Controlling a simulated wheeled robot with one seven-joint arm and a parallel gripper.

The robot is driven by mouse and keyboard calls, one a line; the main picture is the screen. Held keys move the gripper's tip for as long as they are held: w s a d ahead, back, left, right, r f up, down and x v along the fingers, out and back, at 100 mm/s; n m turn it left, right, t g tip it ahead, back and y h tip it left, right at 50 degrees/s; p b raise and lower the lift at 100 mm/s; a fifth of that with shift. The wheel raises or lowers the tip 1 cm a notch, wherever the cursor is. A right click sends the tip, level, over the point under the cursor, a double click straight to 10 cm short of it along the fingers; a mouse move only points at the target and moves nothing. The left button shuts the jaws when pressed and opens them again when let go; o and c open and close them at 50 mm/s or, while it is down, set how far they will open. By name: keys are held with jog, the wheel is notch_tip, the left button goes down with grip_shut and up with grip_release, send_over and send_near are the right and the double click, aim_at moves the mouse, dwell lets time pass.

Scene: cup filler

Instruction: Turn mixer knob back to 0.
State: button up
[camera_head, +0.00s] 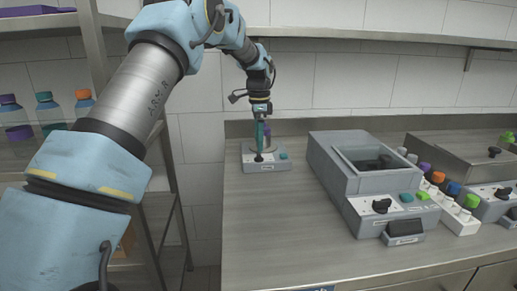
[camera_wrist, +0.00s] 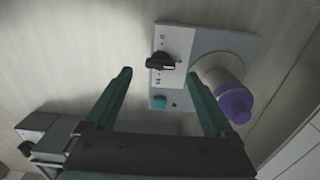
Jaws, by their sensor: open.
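The mixer (camera_head: 283,165) is a small grey box at the back left of the counter. It also shows from above in the wrist view (camera_wrist: 238,42). Its black knob (camera_wrist: 161,62) sits on a white marked plate, lying roughly crosswise to it; its exact setting is too small to read. A teal button (camera_wrist: 158,102) is beside the plate. A bottle with a purple cap (camera_wrist: 234,105) stands on the mixer's round pad. My gripper (camera_wrist: 158,75) is open above the mixer, its teal fingers apart on either side of the knob in the picture. I cannot tell whether they touch it.
A larger grey machine (camera_head: 328,160) with an open-topped basin stands to the right. Several capped bottles stand in a white rack (camera_head: 463,222) beside it. A shelf with bottles (camera_head: 45,105) is at left. The counter front of the mixer (camera_head: 275,225) is clear.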

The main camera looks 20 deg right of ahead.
aim_at(259, 155)
jog(key=shift+f, duration=2.05)
jog(key=shift+c, duration=0.2)
jog(key=shift+p, duration=0.3)
jog(key=c, duration=1.3)
